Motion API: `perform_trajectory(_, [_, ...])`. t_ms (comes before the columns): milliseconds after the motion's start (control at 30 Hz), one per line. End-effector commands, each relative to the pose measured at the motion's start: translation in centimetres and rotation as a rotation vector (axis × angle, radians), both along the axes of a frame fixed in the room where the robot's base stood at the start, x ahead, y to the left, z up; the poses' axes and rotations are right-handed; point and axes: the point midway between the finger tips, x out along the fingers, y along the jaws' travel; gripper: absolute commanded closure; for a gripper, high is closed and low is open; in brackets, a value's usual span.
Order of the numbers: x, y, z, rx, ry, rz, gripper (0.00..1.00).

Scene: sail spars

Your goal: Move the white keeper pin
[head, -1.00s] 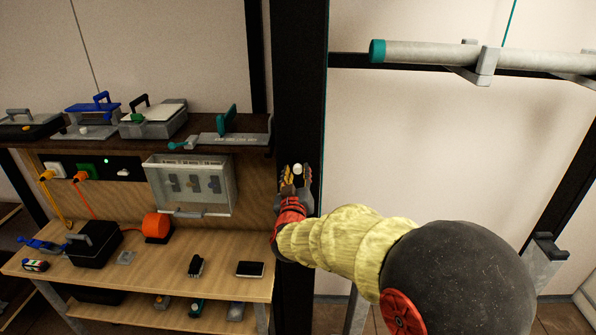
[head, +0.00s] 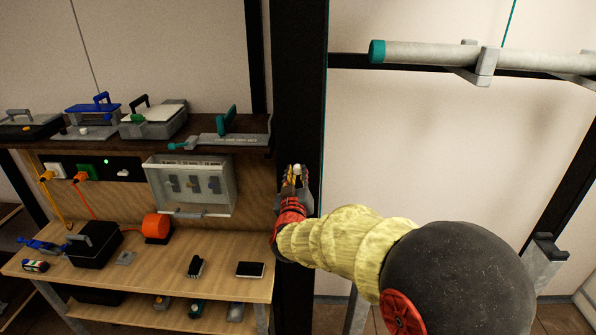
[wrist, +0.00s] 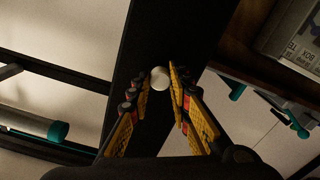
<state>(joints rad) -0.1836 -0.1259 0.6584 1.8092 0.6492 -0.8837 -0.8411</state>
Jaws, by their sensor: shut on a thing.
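The white keeper pin (head: 297,168) shows as a small pale round end in front of the dark upright post (head: 299,90). In the wrist view the pin (wrist: 160,78) is a white round end between my fingertips, closer to the right finger. My gripper (head: 295,177), with yellow and black finger pads, is shut on the pin at the post. It also fills the lower middle of the wrist view (wrist: 154,82). The rest of the pin is hidden by the fingers, and I cannot tell whether it sits in the post.
A dark shelf (head: 225,150) with several handled devices and a wooden bench (head: 150,268) with tools stand left of the post. A grey spar with a teal end (head: 420,52) rests in a bracket at upper right. Open space lies below it.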

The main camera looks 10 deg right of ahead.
Motion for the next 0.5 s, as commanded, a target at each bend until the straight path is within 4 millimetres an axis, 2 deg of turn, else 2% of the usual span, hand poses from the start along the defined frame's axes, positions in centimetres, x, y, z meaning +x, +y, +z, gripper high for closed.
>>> perform_trajectory(500, [0.91,-0.21,0.04,0.000,-0.001,0.001,1.00])
